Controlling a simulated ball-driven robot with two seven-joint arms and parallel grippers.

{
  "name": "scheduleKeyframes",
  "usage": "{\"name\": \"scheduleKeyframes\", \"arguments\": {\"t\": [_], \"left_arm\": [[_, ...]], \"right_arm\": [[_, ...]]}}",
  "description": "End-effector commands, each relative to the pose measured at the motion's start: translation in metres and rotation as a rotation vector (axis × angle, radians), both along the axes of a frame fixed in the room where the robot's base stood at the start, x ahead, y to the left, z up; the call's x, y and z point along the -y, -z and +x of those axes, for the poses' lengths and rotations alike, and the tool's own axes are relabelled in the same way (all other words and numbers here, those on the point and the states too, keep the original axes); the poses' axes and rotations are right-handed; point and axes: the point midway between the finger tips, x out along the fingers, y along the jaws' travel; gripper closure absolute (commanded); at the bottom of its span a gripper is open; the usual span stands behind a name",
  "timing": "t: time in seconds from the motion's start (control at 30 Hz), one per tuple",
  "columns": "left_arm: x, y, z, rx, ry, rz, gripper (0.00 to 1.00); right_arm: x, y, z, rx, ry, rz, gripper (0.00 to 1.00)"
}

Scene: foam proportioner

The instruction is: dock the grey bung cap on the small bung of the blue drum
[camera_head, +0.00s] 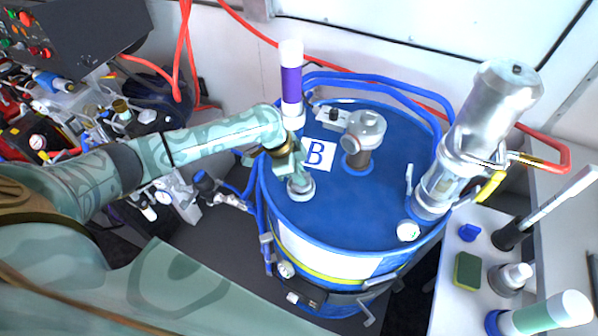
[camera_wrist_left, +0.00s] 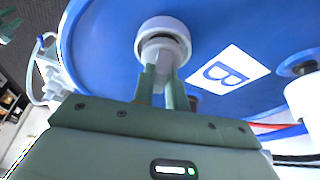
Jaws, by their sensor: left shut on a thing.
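The blue drum (camera_head: 335,222) stands in the middle of the head view, with a white "B" label on its lid. My left gripper (camera_head: 299,178) reaches down over the near left part of the lid, and its fingers (camera_wrist_left: 164,76) are shut on the light grey bung cap (camera_wrist_left: 163,45). The cap is at a pale round fitting that looks like the small bung; it also shows in the head view (camera_head: 301,190). The cap largely hides the bung, so I cannot tell whether they touch or a gap remains. My right gripper is not in view.
A purple-banded white cylinder (camera_head: 291,86) stands behind my left gripper. Blue hoses circle the drum's back. A side bench (camera_head: 458,222) at right holds a sponge and bottles.

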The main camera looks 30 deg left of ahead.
Motion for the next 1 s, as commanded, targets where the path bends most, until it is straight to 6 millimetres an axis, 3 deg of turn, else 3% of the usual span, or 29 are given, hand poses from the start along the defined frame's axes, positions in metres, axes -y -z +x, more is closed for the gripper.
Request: {"name": "scheduleKeyframes", "arguments": {"t": [0.57,0.6,0.63,1.0], "left_arm": [[0.000,0.011,0.000,0.000,-0.001,-0.001,1.00],[0.000,0.011,0.000,0.000,-0.001,-0.001,0.80],[0.000,0.011,0.000,0.000,-0.001,-0.001,0.77],[-0.002,0.003,-0.001,0.000,-0.001,0.000,0.77]], "right_arm": [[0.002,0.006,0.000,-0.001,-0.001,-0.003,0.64],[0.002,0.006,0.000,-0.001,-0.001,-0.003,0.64],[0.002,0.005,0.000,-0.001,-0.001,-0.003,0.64],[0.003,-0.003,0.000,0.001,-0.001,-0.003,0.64]]}}
